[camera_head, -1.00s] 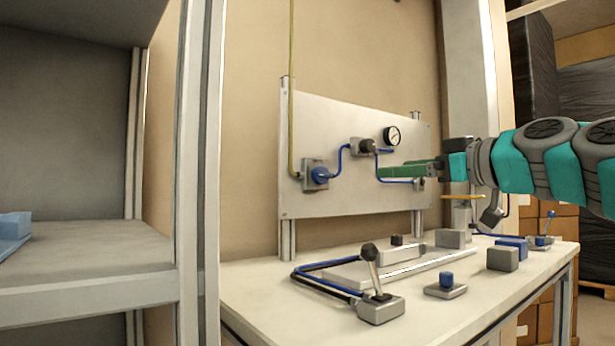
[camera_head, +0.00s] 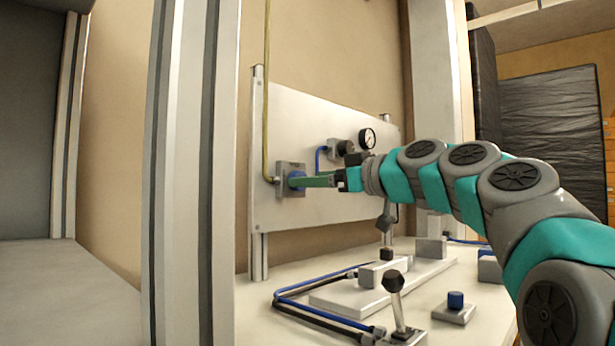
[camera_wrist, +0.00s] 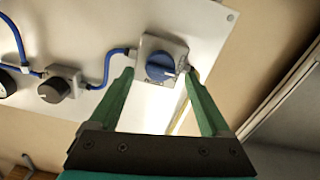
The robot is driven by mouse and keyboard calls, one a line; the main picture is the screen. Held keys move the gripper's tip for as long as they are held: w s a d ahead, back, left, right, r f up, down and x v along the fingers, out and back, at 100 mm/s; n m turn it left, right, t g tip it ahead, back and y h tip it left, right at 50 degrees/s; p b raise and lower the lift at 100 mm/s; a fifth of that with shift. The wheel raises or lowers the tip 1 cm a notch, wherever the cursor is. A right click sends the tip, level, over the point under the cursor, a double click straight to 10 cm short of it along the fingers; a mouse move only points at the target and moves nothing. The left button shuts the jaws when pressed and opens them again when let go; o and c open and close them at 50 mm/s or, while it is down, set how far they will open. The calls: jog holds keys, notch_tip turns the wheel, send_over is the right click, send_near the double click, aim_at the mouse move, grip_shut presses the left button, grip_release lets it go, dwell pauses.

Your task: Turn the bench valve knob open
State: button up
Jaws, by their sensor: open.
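The blue valve knob (camera_wrist: 160,67) sits on a grey square block (camera_wrist: 148,45) on the white upright panel. In the head view the knob (camera_head: 296,180) is partly hidden by my green fingers. My gripper (camera_wrist: 162,75) is open, with its two green fingers pointing at the panel, one on each side of the knob in the wrist view. In the head view my gripper (camera_head: 310,181) reaches in from the right, its tips close to the knob. I cannot tell whether the fingers touch it.
A black knob (camera_wrist: 54,90) and a pressure gauge (camera_head: 367,139) are on the same panel (camera_head: 290,110). Below stands a bench (camera_head: 262,318) with a lever (camera_head: 397,300) and several blocks. A grey post (camera_head: 190,180) of a shelf stands at the left.

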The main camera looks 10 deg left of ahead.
jog(key=shift+x, duration=0.95)
grip_shut()
